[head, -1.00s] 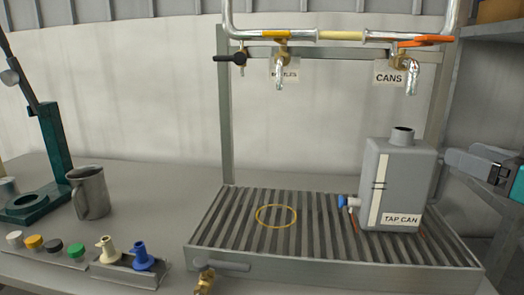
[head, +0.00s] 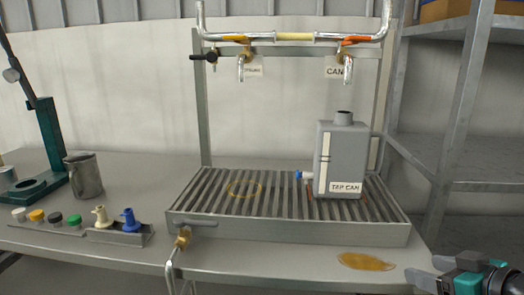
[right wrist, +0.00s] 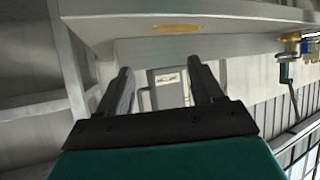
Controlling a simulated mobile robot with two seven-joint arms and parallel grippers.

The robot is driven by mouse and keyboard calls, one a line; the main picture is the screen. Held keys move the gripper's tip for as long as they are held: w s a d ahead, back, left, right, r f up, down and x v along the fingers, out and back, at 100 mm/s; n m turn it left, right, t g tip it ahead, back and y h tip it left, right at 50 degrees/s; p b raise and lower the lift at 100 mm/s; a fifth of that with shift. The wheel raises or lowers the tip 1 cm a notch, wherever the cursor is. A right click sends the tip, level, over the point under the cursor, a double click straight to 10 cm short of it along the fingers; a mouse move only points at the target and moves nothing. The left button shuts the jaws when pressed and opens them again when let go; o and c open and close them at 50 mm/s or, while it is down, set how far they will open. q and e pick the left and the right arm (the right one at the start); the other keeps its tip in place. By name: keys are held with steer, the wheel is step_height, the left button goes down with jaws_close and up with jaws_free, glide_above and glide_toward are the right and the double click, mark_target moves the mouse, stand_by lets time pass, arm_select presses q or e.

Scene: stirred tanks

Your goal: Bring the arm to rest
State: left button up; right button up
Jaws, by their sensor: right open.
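My right gripper (head: 426,272) is at the lower right of the head view, in front of the bench's right end and clear of the can. In the right wrist view its two dark fingers (right wrist: 162,72) stand apart with nothing between them. The grey tap can (head: 342,155) stands upright on the slatted drip tray (head: 290,234), its blue-handled tap facing left. My left gripper is in neither view.
An amber puddle (head: 365,261) lies on the bench in front of the tray, near my right gripper. Metal shelving (head: 455,130) stands at the right. A metal jug (head: 84,176) and several coloured caps are at the left. Taps hang above the tray.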

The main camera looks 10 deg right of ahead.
steer(key=s+a+f+g+h, duration=0.2)
steer(key=s+a+f+g, duration=0.6)
steer(key=s+a+f, duration=0.8)
arm_select(q)
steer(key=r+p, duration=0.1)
steer(key=p, duration=0.1)
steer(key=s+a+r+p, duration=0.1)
steer(key=p, duration=0.1)
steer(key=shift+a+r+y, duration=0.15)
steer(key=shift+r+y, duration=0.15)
arm_select(e)
steer(key=w+a+f+t+y, duration=0.1)
steer(key=w+a+f+t, duration=0.1)
steer(key=w+f+t, duration=0.3)
steer(key=shift+w+a+t+y, duration=0.15)
steer(key=shift+w+t+y, duration=0.15)
steer(key=shift+w+t, duration=0.45)
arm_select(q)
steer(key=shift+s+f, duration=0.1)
arm_select(e)
steer(key=shift+s, duration=0.2)
